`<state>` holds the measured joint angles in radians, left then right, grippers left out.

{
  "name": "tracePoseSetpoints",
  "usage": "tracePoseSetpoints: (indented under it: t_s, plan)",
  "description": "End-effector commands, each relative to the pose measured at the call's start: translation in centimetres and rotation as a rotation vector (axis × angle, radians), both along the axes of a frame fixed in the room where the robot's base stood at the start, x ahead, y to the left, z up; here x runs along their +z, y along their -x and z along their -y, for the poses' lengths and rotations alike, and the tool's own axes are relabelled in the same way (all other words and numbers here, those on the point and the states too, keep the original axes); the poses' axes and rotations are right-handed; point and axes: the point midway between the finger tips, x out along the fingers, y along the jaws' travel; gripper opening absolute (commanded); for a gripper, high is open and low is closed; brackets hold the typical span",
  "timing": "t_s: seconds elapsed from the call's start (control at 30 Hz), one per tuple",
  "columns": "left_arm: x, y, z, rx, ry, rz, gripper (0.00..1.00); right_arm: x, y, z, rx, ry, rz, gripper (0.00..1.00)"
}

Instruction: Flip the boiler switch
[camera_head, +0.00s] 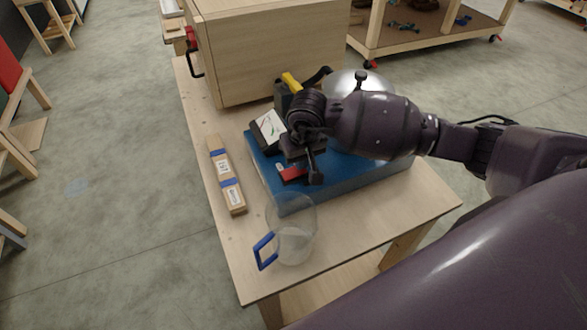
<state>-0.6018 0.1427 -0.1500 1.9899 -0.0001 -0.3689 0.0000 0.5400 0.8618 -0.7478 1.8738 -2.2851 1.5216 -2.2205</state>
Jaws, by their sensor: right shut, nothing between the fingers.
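The boiler has a blue base (345,180) on the wooden table, with a shiny rounded pot (345,82) behind my arm. A small red switch (291,173) sits near the front left of the base. A tilted gauge panel (269,130) stands behind the switch. My right gripper (315,178) is shut and empty, pointing down just right of the red switch. I cannot tell whether it touches the switch. My right arm hides much of the base and pot. My left gripper is not in view.
A clear jug (291,232) with a blue handle stands in front of the base. A wooden bar (226,176) with blue bands lies to the left. A wooden cabinet (270,50) stands behind, with a yellow-and-black tool (290,82) before it. The table's front right corner is bare.

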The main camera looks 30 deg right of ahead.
Motion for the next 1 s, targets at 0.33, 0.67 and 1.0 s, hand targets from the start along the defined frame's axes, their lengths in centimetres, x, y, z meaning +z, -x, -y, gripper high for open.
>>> tracePoseSetpoints:
  t_s: [0.33, 0.67, 1.0]
  plan:
    - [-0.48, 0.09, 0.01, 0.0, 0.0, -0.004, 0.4, -0.47, 0.0, 0.01, 0.0, 0.0, 0.0, 0.0]
    - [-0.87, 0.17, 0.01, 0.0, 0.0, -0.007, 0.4, -0.87, 0.02, 0.01, 0.0, 0.0, -0.001, 0.0]
    - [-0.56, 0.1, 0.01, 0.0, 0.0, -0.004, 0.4, -0.26, -0.01, 0.03, 0.0, 0.0, 0.001, 0.0]
